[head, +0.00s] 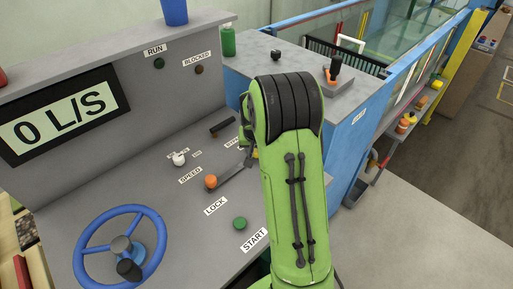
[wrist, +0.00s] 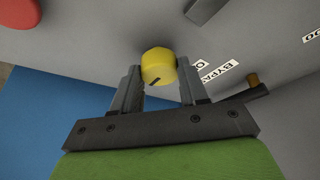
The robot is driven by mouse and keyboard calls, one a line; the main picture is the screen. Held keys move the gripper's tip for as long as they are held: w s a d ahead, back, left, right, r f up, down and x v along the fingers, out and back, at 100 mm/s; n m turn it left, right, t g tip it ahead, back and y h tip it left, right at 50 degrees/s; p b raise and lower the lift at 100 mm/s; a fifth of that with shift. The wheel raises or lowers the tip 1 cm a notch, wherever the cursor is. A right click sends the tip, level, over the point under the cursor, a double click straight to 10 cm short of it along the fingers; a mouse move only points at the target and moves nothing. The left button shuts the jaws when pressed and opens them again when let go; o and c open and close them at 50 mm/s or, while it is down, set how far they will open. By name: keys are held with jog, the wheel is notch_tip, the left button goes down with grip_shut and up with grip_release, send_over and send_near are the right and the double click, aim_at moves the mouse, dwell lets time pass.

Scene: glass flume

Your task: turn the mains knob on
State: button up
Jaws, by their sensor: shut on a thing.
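My gripper (wrist: 163,75) is shut on a round yellow knob (wrist: 158,65) in the wrist view, with one finger on each side of it. A short dark mark shows on the knob's face, slanting. In the head view my green arm hides most of the gripper and the knob. A white knob (head: 178,159) stands farther left on the console, with small labels beside it that I cannot read clearly.
An orange-tipped lever (head: 211,181), a green START button (head: 240,223) and a blue handwheel (head: 121,247) are on the console. A display (head: 62,115) reads 0 L/S. A dark bar lever (wrist: 245,95) lies right of my gripper. A red round thing (wrist: 18,12) is at upper left.

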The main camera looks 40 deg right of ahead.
dwell(0.4)
jog(key=o, duration=1.1)
jog(key=shift+c, duration=0.2)
jog(key=p+v, duration=0.3)
jog(key=v, duration=1.2)
jog(key=shift+r, duration=0.35)
jog(key=shift+s, duration=0.1)
